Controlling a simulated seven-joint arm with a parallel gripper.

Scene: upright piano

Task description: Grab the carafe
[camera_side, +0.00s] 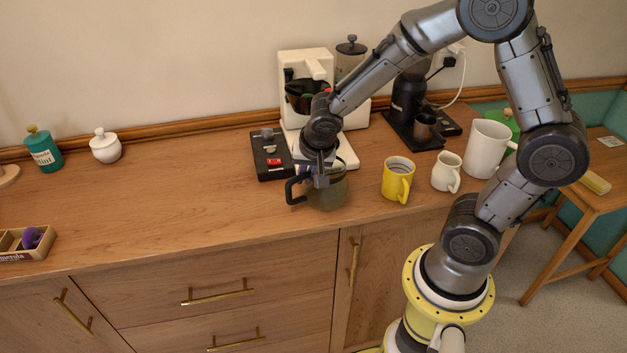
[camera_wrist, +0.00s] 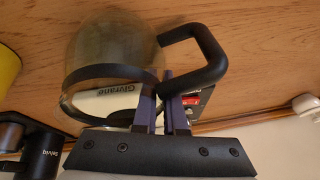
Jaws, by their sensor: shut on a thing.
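The glass carafe (camera_side: 328,194) has a dark band and a black looped handle. It is in front of the white coffee maker (camera_side: 306,80), near the counter's front edge, and looks upright. I cannot tell whether its base touches the counter. My gripper (camera_side: 320,176) comes down from above and is shut on the carafe at its handle side. In the wrist view, the carafe (camera_wrist: 112,42) fills the upper left, and the fingers of my gripper (camera_wrist: 166,108) meet it where the handle (camera_wrist: 208,52) joins the band. The fingertips are partly hidden there.
A yellow mug (camera_side: 396,180), a small white jug (camera_side: 446,172) and a large white mug (camera_side: 486,150) stand to the right. The wooden counter (camera_side: 180,190) is clear to the left, up to a small wooden box (camera_side: 28,254).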

